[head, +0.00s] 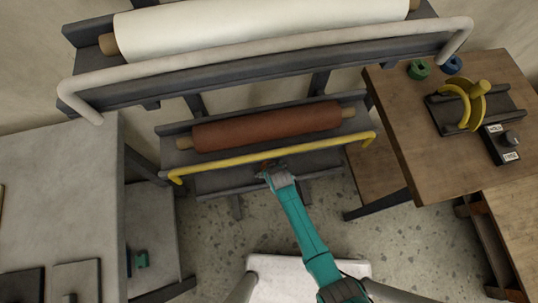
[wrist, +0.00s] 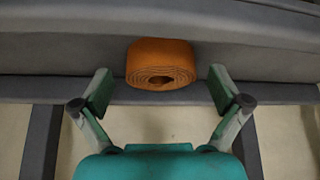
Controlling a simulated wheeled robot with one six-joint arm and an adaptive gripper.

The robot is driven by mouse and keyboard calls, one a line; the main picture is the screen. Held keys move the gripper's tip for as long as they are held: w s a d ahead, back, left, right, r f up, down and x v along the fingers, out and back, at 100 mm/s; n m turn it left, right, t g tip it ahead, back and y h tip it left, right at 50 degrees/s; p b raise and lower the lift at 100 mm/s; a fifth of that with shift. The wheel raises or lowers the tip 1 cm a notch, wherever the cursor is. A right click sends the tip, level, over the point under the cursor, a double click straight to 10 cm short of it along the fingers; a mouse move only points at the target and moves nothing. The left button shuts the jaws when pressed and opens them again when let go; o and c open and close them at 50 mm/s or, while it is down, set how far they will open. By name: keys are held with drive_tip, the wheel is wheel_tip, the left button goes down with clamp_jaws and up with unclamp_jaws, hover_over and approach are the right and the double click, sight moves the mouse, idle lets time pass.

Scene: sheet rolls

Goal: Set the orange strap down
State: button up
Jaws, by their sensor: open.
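The orange strap (wrist: 160,58) is a tight coil with its spiral end facing the wrist camera. It rests at a grey ledge (wrist: 60,60) in the wrist view. My gripper (wrist: 160,80) is open, with one green finger on each side of the strap and a visible gap to both. In the head view my gripper (head: 275,172) is at the lower grey shelf (head: 225,182), just below the yellow bar (head: 280,157). The strap is mostly hidden there by the gripper.
A brown roll (head: 268,127) lies behind the yellow bar. A large white roll (head: 260,25) lies above, behind a pale bar (head: 270,55). A wooden table (head: 410,120) at right holds a yellow-handled device (head: 468,105). A grey table (head: 60,190) stands at left.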

drive_tip(key=v, duration=1.2)
drive_tip(key=shift+r, duration=0.1)
drive_tip(key=s+d+r+m+t, duration=0.1)
drive_tip(key=s+d+r+t, duration=0.1)
drive_tip(key=s+d+r, duration=0.35)
drive_tip(key=s+d+r+m+t, duration=0.1)
drive_tip(key=s+d+r+t, duration=0.15)
drive_tip(key=s+d, duration=0.55)
drive_tip(key=s+d+r+m+t+h, duration=0.1)
drive_tip(key=s+r, duration=0.5)
drive_tip(key=r, duration=0.6)
drive_tip(key=s+d+r+m+t+h, duration=0.1)
drive_tip(key=s+d+r+m+t, duration=0.1)
drive_tip(key=s+d+r+t, duration=0.2)
drive_tip(key=s+r, duration=0.3)
drive_tip(key=r, duration=0.5)
drive_tip(key=shift+s+r+h, duration=0.25)
drive_tip(key=shift+r+h, duration=0.05)
drive_tip(key=shift+r, duration=0.05)
